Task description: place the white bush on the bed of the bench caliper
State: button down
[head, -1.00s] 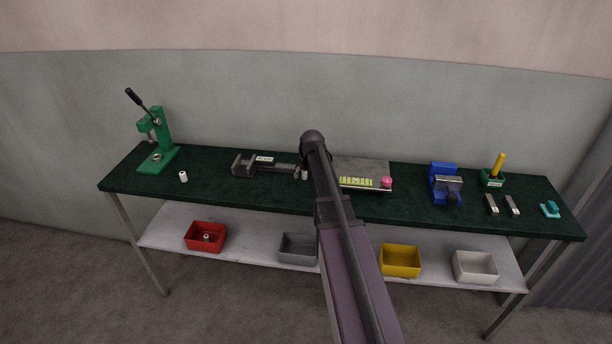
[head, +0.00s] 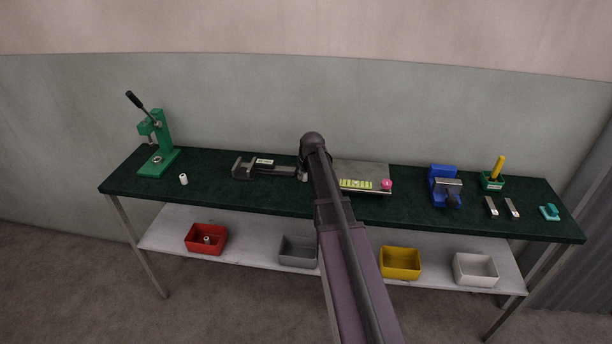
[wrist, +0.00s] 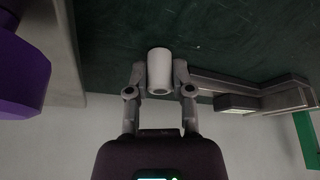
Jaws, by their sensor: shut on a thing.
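The bench caliper (head: 262,168) lies on the green bench top, left of my arm, a dark grey tool with a long beam and a pale label. In the wrist view part of it (wrist: 240,100) shows to the right. My gripper (wrist: 159,88) is shut on a white bush (wrist: 159,68), a small white cylinder standing out beyond the fingertips against the dark green top. In the head view my wrist hides most of my gripper, near the caliper's right end. A second white bush (head: 183,179) stands on the bench, left of the caliper.
A green lever press (head: 160,145) stands at the left. A grey plate (head: 362,171) with yellow-green pieces and a pink knob (head: 386,185) lies just right of my arm. A blue vise (head: 444,182) is farther right. Red, grey, yellow and white bins sit on the lower shelf.

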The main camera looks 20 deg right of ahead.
jog(key=shift+r+p, duration=4.65)
jog(key=shift+r, duration=0.15)
jog(key=shift+a, duration=0.1)
